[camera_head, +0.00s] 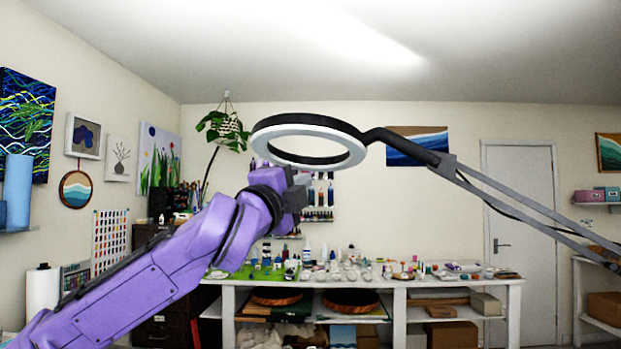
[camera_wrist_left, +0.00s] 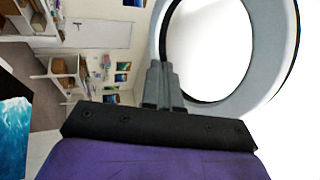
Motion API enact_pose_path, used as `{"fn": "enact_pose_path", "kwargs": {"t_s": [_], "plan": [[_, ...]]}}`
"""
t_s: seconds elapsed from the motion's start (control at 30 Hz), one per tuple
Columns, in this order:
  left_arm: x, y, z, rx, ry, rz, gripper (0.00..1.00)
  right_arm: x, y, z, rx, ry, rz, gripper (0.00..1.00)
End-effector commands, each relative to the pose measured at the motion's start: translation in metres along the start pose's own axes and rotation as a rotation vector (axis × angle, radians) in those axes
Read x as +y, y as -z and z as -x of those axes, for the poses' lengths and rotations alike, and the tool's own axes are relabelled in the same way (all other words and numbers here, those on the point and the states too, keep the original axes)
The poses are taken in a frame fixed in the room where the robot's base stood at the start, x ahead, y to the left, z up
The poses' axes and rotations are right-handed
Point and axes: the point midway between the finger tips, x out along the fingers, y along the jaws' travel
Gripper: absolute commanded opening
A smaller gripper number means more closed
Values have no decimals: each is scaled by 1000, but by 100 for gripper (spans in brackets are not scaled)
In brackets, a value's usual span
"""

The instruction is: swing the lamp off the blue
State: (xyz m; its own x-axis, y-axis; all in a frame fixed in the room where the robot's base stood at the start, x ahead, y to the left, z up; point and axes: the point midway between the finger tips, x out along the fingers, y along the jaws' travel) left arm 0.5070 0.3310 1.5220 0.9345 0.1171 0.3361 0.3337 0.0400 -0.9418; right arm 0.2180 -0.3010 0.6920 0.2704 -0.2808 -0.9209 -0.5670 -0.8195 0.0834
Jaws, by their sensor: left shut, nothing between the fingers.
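The ring lamp (camera_head: 310,120) hangs in the upper middle of the head view, with a black rim and a pale underside. Its dark jointed arm (camera_head: 408,143) runs off to the right. My left gripper (camera_head: 297,184) is shut and empty just below the ring's near left part. In the left wrist view the ring (camera_wrist_left: 272,45) looms close behind and to the right of the shut fingers (camera_wrist_left: 158,70). I cannot tell whether they touch it. A blue wave-patterned panel (camera_wrist_left: 14,135) shows at that view's left edge. My right gripper is out of view.
A white workbench (camera_head: 450,283) with several bottles and cups stands at the back wall. A hanging plant (camera_head: 222,130) is left of the ring. A blue wave painting (camera_head: 427,136) hangs behind the lamp arm. A door (camera_head: 525,215) is at the right.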

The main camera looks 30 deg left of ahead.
Motion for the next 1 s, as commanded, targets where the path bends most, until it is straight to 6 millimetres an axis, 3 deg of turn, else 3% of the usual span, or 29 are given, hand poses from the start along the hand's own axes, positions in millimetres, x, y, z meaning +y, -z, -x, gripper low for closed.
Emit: {"fn": "enact_pose_path", "kwargs": {"t_s": [0.03,0.2,0.43,0.6,1.0], "plan": [[-6,1,-16,0,-6,-2,0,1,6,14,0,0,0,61],[-3,1,-56,-1,-9,-3,0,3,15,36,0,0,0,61],[-3,-1,-97,-4,-7,-4,0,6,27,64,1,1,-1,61],[1,-1,-110,-4,-4,-2,0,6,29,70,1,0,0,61],[3,-2,-111,-4,-4,-2,0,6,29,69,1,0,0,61]]}}
